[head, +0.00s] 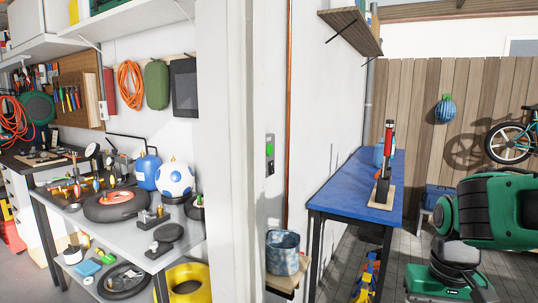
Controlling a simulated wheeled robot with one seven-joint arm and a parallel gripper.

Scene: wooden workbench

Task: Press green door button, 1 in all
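The green door button (270,150) sits on a narrow grey plate on the white wall section near the middle of the head view. A smaller dark spot shows on the plate near it. Nothing covers the button. My gripper's fingers do not show in this view. Large green and black rounded parts at the lower right appear to be my own arm, well to the right of the button and apart from it.
A mottled blue pot (283,252) stands on a small wooden shelf below the button. A blue-topped bench (335,190) stands to the right, holding a red-handled tool (387,150). A cluttered grey table (185,243) is at left. Toys (366,282) lie on the floor.

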